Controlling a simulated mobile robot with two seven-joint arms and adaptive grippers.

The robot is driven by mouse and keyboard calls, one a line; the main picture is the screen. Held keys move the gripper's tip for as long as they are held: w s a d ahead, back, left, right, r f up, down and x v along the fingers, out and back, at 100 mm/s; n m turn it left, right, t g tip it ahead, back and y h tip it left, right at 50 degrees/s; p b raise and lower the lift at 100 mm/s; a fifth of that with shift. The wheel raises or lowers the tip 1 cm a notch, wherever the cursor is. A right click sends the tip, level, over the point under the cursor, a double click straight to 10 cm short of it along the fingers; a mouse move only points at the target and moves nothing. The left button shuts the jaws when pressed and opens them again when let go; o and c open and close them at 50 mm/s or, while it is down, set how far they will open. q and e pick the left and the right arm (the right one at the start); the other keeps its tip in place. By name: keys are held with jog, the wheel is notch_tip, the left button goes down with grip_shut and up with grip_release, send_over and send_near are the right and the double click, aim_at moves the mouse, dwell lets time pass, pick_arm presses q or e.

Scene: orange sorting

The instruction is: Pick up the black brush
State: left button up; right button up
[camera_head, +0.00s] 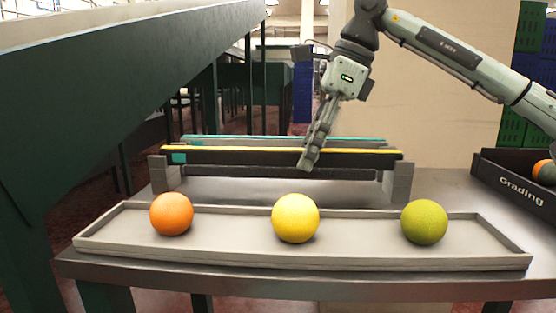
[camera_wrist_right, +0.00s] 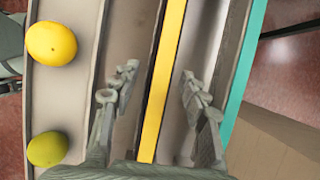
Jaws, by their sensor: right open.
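A long black bar with a yellow top edge (camera_head: 235,156), which appears to be the black brush, lies crosswise on a rack behind the fruit tray. A teal-edged bar (camera_head: 270,138) runs parallel behind it. My right gripper (camera_head: 309,160) points down at the black bar, right of its middle; its fingertips overlap the bar in the head view. In the right wrist view the gripper (camera_wrist_right: 157,85) is open, with the yellow edge (camera_wrist_right: 167,70) running between its separated fingers. I cannot tell whether either finger touches the bar. My left gripper is not in view.
A shallow grey tray (camera_head: 345,258) in front holds an orange (camera_head: 171,214), a yellow fruit (camera_head: 295,218) and a green fruit (camera_head: 424,221). Grey blocks (camera_head: 402,181) stand at the rack's ends. A black "Grading" crate (camera_head: 515,186) is at right. A dark green beam (camera_head: 110,85) slants at left.

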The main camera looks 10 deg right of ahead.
jog(key=shift+c, duration=0.4)
grip_shut()
jog(key=shift+r, duration=0.1)
